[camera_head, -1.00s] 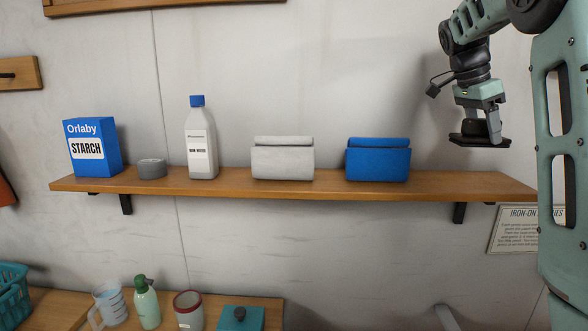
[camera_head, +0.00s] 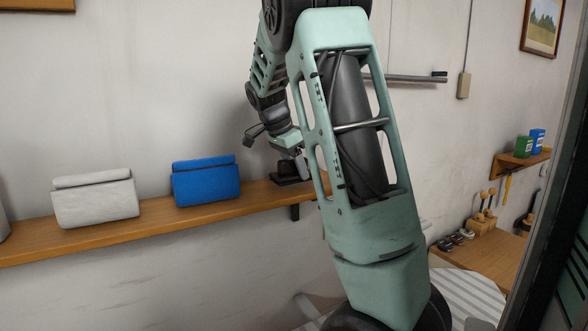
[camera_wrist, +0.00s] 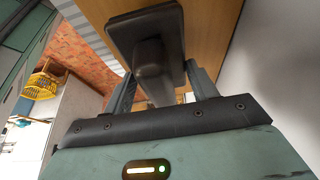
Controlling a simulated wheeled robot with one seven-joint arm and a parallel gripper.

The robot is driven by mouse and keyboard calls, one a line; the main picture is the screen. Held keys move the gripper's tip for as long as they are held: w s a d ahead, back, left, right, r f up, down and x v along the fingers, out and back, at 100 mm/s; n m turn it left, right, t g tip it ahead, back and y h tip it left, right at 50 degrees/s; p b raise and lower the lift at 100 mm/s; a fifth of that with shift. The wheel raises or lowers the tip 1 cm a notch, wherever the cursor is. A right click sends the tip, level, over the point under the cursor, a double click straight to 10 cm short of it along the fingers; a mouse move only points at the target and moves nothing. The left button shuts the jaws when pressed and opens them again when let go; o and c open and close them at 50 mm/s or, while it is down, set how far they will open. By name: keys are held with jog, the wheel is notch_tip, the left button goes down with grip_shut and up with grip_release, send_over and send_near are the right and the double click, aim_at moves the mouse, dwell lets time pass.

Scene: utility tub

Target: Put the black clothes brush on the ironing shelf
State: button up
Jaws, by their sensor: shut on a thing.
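The black clothes brush (camera_head: 287,172) is in my gripper (camera_head: 299,163), at the right end of the wooden ironing shelf (camera_head: 150,227). Its flat base is low over the shelf top, and I cannot tell whether it touches. In the wrist view the black brush (camera_wrist: 150,32) sits between the two fingers of my gripper (camera_wrist: 163,85), with the brown shelf board (camera_wrist: 208,22) behind it. My arm hides part of the gripper and the shelf's right end in the head view.
A blue folded cloth (camera_head: 206,181) lies on the shelf left of the brush, with a gap between them. A pale grey folded cloth (camera_head: 95,199) lies further left. A striped ironing surface (camera_head: 468,297) and a small wall shelf (camera_head: 517,164) are at the right.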

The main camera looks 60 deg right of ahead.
jog(key=shift+f, duration=0.85)
jog(key=shift+f, duration=0.2)
jog(key=o, duration=1)
jog(key=shift+o, duration=0.2)
jog(key=shift+r, duration=0.1)
jog(key=b+v, duration=0.2)
jog(key=v, duration=1)
jog(key=shift+r+b, duration=0.1)
jog(key=shift+b, duration=0.3)
